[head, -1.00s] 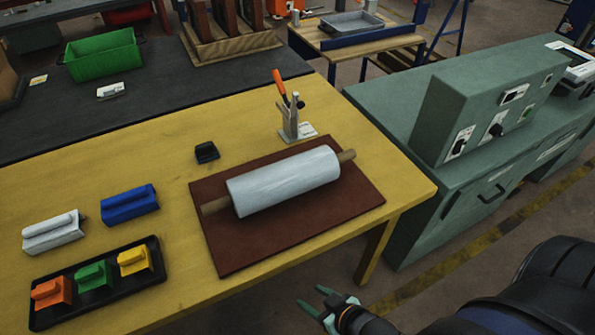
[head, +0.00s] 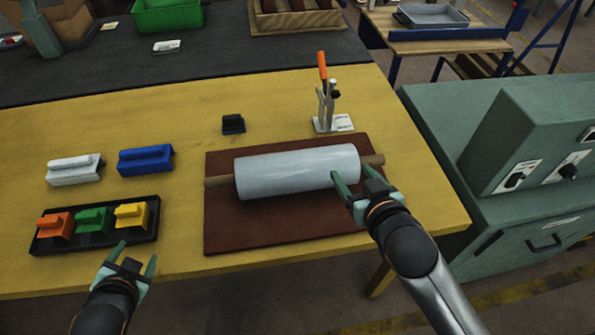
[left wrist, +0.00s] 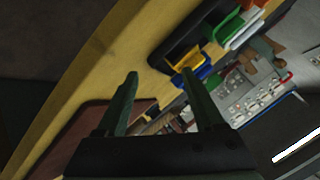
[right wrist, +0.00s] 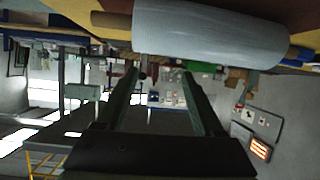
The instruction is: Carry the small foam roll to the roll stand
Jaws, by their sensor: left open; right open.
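A pale grey-white roll (head: 297,171) with a brown core sticking out at both ends lies on a dark red-brown mat (head: 270,238) on the yellow table. It also shows at the top of the right wrist view (right wrist: 210,30). My right gripper (head: 357,178) is open and empty by the roll's right end, on its near side; whether it touches cannot be told. My left gripper (head: 136,255) is open and empty near the table's front edge, below the black tray. I cannot make out a roll stand for certain in any view.
A clamp with an orange handle (head: 323,100) stands behind the roll's right end. A black tray (head: 97,241) holds orange, green and yellow blocks. White (head: 75,170) and blue (head: 146,160) blocks and a small black piece (head: 233,124) lie behind. A green cabinet (head: 520,180) stands right.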

